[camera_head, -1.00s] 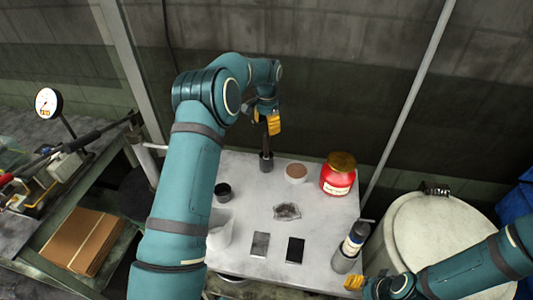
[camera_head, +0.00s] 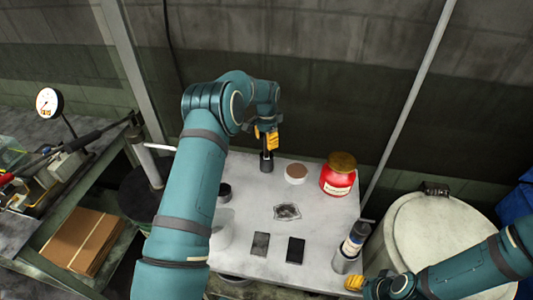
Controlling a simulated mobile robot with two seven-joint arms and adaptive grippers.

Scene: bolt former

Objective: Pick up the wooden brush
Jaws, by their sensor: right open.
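I cannot make out a clear wooden brush. A dark upright stem in a dark round holder (camera_head: 267,163) stands at the table's back edge; I cannot tell if it is the brush. My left gripper (camera_head: 267,138), with yellow fingers, points down right over this holder, its fingers at the stem; whether they grip it is not clear. A low round white item with a brown top (camera_head: 296,172) sits to the right of the holder. My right gripper (camera_head: 354,283) is open, low at the table's front right corner, near a dark bottle with a white label (camera_head: 356,238).
A white drum (camera_head: 440,235) stands at right. Cardboard (camera_head: 82,240) lies at left.

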